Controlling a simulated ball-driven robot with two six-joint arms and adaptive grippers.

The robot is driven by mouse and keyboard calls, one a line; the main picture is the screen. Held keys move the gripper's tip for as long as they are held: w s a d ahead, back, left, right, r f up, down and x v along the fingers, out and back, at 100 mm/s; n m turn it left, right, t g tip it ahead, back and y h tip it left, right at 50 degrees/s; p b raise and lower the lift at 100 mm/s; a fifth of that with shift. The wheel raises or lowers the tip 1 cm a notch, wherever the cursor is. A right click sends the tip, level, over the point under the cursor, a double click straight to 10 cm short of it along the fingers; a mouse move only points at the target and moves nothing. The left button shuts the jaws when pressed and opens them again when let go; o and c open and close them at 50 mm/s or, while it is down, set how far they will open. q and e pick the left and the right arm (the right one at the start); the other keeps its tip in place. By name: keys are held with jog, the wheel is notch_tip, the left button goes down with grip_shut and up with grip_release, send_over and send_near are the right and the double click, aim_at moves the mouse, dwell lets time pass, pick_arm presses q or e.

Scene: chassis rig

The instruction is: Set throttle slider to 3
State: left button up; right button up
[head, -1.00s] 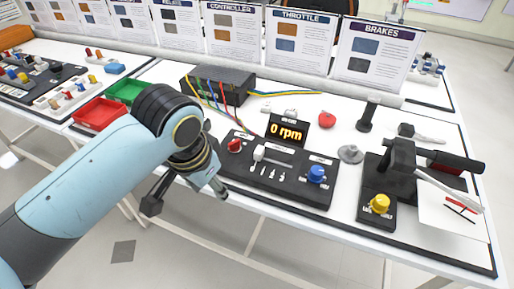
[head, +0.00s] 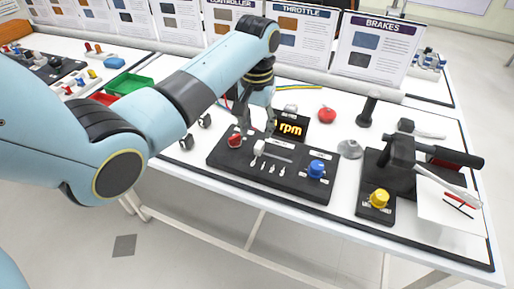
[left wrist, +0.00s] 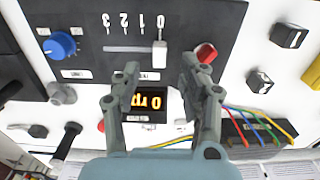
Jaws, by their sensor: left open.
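The black control panel (head: 290,180) lies on the table. Its white throttle slider knob (head: 259,147) stands at one end of its slot; in the left wrist view the knob (left wrist: 159,52) is by the 0 mark, with 1, 2 and 3 along the slot. My left gripper (head: 257,124) hangs above the panel, just behind the knob. In the left wrist view its two fingers (left wrist: 158,72) are apart and empty, one on each side of the knob's line. The display (left wrist: 155,104) reads 0 rpm; my gripper partly covers it in the head view. My right gripper is not in view.
A red knob (head: 235,140) sits left of the slider and a blue knob (head: 316,169) to its right. A yellow knob (head: 379,199) is on the brake unit further right.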

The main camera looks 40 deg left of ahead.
aim_at(257, 148)
pick_arm(q)
notch_tip(257, 148, down, 8)
jog(key=shift+r+b, duration=0.1)
jog(key=shift+b, duration=0.4)
grip_shut()
